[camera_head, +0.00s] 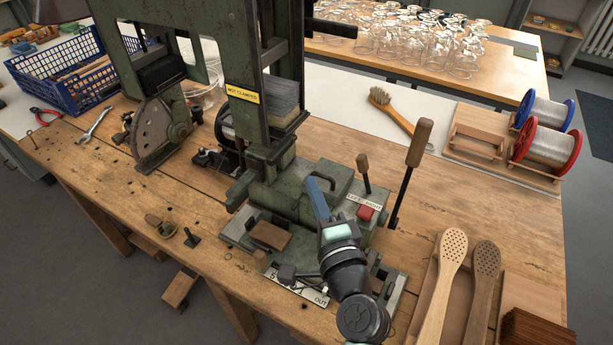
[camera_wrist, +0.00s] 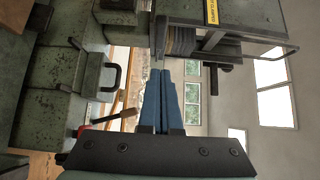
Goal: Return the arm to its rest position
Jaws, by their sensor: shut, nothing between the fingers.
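My gripper (camera_head: 318,200) is in front of the green tufting machine (camera_head: 240,50), over its base, with blue fingers pointing up and away from my body. In the wrist view my gripper (camera_wrist: 162,75) shows its two blue fingers side by side, shut and empty. The machine (camera_wrist: 45,110) fills the left of that view, turned on its side. My dark arm reaches up from the bottom edge of the head view. Whether the fingers touch the machine is hard to tell.
Upright levers (camera_head: 410,165) and a red button (camera_head: 365,212) stand just right of my gripper. Wooden brush bodies (camera_head: 443,285) lie at the lower right. Wire spools (camera_head: 545,150), a brush (camera_head: 400,115) and a blue crate (camera_head: 70,75) are farther off. The bench's front left is fairly clear.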

